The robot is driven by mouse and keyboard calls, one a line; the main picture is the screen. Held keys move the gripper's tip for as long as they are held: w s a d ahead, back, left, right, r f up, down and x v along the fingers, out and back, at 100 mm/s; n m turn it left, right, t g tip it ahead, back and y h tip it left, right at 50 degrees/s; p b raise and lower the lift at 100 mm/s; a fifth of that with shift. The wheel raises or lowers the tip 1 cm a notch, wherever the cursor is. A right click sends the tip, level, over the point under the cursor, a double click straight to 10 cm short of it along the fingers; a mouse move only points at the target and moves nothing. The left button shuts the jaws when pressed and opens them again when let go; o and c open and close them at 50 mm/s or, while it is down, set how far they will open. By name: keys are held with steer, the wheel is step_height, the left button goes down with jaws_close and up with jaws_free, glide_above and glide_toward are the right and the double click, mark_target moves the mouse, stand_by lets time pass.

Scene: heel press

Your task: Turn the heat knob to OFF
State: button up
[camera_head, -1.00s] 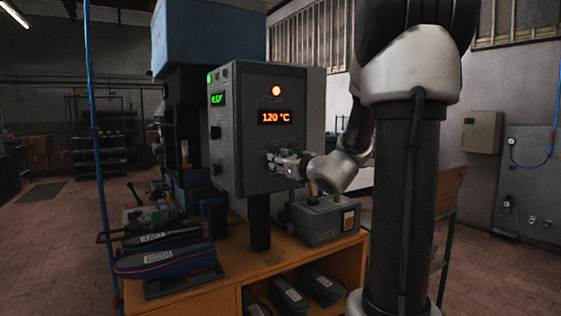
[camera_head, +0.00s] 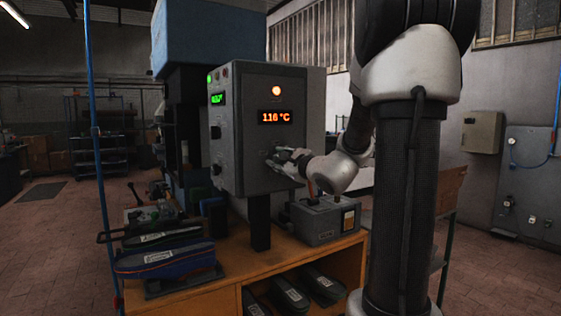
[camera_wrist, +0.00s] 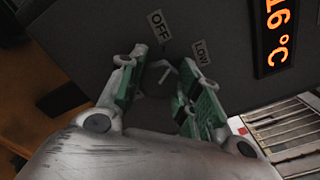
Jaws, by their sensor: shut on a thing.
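The grey control box (camera_head: 285,95) faces me, with an orange display (camera_head: 275,118) reading 116 °C and a lit orange lamp (camera_head: 277,90) above it. My gripper (camera_head: 277,158) is at the lower part of this face. In the wrist view its green-padded fingers (camera_wrist: 160,85) are shut on the dark heat knob (camera_wrist: 165,73), one on each side. The OFF label (camera_wrist: 160,27) is just above the knob, and the LOW label (camera_wrist: 202,51) is to its right. The fingers hide much of the knob, and I cannot tell exactly where its pointer stands.
A small grey box (camera_head: 325,222) stands on the wooden bench (camera_head: 255,257) below my gripper. Dark shoe-shaped pieces (camera_head: 165,257) lie at the bench's left end, with more on the shelf below. A blue post (camera_head: 88,140) stands at the left.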

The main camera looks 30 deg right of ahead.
steer(key=shift+n, duration=2)
steer(key=o, duration=1)
steer(key=shift+o, duration=0.2)
steer(key=s, duration=1.2)
steer(key=shift+d, duration=0.15)
